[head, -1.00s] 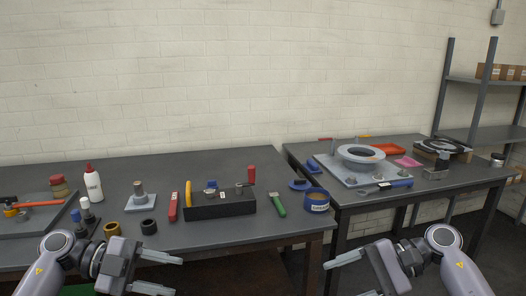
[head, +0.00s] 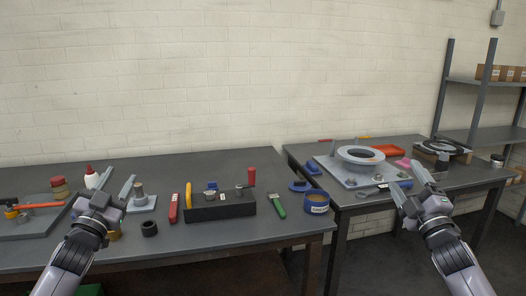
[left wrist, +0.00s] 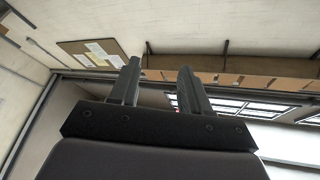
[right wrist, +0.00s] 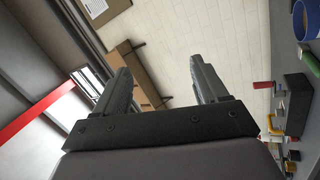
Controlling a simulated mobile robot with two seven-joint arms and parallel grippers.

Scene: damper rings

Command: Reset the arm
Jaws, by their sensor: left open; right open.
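My left gripper (head: 115,184) is open and empty. It points up and away over the left part of the left table, in front of the white bottle and the grey post block. In the left wrist view its two fingers (left wrist: 158,88) stand apart with nothing between them. My right gripper (head: 403,176) is open and empty. It is raised in front of the right table, its fingers overlapping the view of the grey plate's right side. In the right wrist view its fingers (right wrist: 162,82) are also apart, with only the wall and room behind.
The left table (head: 240,228) holds a black block (head: 222,209), a red-and-grey tool (head: 173,207), a green-handled tool (head: 277,204) and a blue tin (head: 317,202). The right table (head: 355,199) carries a grey ring (head: 361,156) on a plate. A shelf (head: 487,82) stands at right.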

